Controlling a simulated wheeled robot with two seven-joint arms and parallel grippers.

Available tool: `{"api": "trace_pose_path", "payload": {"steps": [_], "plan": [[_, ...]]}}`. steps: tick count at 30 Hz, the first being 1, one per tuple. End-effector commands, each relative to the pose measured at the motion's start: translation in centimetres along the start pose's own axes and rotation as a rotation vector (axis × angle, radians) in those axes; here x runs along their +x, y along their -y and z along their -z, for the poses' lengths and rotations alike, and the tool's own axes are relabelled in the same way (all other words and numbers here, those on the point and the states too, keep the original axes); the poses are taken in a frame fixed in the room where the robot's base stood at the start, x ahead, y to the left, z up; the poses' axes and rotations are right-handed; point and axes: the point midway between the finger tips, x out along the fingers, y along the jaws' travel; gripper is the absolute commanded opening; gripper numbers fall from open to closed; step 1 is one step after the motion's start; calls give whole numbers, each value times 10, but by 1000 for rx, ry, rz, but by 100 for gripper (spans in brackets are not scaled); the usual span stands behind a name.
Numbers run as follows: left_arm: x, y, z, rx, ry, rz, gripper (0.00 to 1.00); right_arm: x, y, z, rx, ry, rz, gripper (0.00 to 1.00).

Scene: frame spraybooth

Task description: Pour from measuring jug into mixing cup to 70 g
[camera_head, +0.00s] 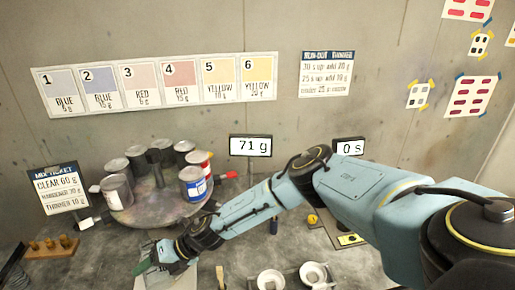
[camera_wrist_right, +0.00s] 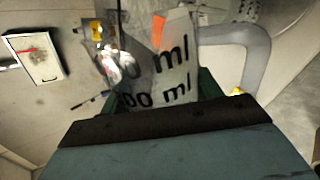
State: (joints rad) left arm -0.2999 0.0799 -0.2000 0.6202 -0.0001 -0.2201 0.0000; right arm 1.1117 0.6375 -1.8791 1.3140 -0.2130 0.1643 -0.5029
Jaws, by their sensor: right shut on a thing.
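The measuring jug (camera_wrist_right: 180,75) fills the middle of the right wrist view, clear-walled with black "ml" markings and a grey handle. My right gripper (camera_wrist_right: 165,95) is shut on it, its green fingers on either side. In the head view my right gripper (camera_head: 160,262) is low at the left, with a pale part of the jug (camera_head: 168,281) below it, cut by the frame's edge. The scale display (camera_head: 250,146) reads 71 g. I cannot make out the mixing cup for certain; the arm and jug may hide it. My left gripper is out of view.
A round turntable (camera_head: 160,207) with several paint cans stands behind the gripper. A mix ticket (camera_head: 60,188) stands at the left, above a wooden block with pegs (camera_head: 50,247). Two white bowls (camera_head: 270,279) sit at the front. A timer (camera_head: 349,147) reads 0 s.

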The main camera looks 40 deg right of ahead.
Motion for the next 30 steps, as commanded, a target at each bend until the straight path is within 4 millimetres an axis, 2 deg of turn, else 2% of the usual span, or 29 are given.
{"api": "trace_pose_path", "payload": {"steps": [17, 24, 30], "plan": [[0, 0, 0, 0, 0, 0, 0, 0, 0, 0, -2, 2, -1, 36], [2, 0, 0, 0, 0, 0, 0, 2, 4, 2, -92, 72, 0, 36], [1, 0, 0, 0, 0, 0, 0, 2, 3, 2, -98, 74, 0, 36]]}}
